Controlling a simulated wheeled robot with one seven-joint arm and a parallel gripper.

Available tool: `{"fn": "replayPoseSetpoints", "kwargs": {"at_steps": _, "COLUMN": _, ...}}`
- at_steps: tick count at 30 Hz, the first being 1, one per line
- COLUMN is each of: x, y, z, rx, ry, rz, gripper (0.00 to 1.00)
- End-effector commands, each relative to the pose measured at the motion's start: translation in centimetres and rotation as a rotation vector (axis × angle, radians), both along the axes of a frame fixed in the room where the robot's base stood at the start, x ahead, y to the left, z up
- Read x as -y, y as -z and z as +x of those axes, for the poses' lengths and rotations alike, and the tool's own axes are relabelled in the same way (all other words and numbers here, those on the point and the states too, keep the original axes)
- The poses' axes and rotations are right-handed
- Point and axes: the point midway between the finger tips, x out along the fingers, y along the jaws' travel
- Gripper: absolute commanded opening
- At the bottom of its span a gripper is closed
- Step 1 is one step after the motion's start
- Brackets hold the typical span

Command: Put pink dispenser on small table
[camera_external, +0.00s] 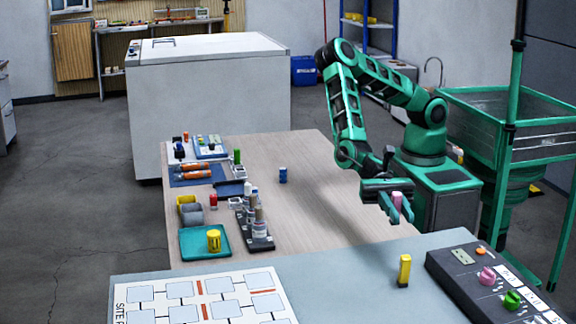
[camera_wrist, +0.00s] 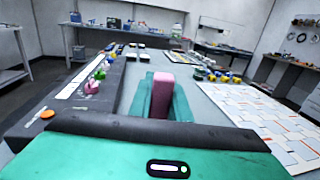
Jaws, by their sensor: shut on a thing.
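The pink dispenser (camera_external: 397,200) is between the fingers of my gripper (camera_external: 396,210), which is shut on it. In the wrist view the pink dispenser (camera_wrist: 162,88) stands up between the two green fingers (camera_wrist: 163,103). The external view has my gripper raised near the right edge of the wood-topped table (camera_external: 335,215), close to the grey-blue table (camera_external: 350,285) in the foreground. Neither table is marked as the small one. The dispenser's lower part is hidden by the fingers.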

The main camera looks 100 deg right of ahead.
Motion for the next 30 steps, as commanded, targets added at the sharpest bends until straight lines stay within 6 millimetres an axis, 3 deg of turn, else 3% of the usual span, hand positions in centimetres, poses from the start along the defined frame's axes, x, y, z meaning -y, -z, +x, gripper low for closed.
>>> {"fn": "replayPoseSetpoints", "kwargs": {"at_steps": 1, "x": 1.8, "y": 0.1, "z": 2.2, "rx": 0.0, "ry": 0.051, "rz": -0.001, "gripper": 0.0}}
{"fn": "replayPoseSetpoints", "kwargs": {"at_steps": 6, "x": 7.7, "y": 0.2, "z": 8.6, "rx": -0.001, "ry": 0.218, "rz": 0.0, "gripper": 0.0}}
{"fn": "replayPoseSetpoints", "kwargs": {"at_steps": 15, "x": 20.0, "y": 0.3, "z": 17.7, "rx": 0.0, "ry": 0.509, "rz": -0.001, "gripper": 0.0}}
{"fn": "replayPoseSetpoints", "kwargs": {"at_steps": 24, "x": 34.0, "y": 0.3, "z": 23.9, "rx": -0.001, "ry": 0.8, "rz": -0.001, "gripper": 0.0}}
{"fn": "replayPoseSetpoints", "kwargs": {"at_steps": 30, "x": 43.9, "y": 0.1, "z": 26.1, "rx": -0.001, "ry": 0.993, "rz": -0.002, "gripper": 0.0}}
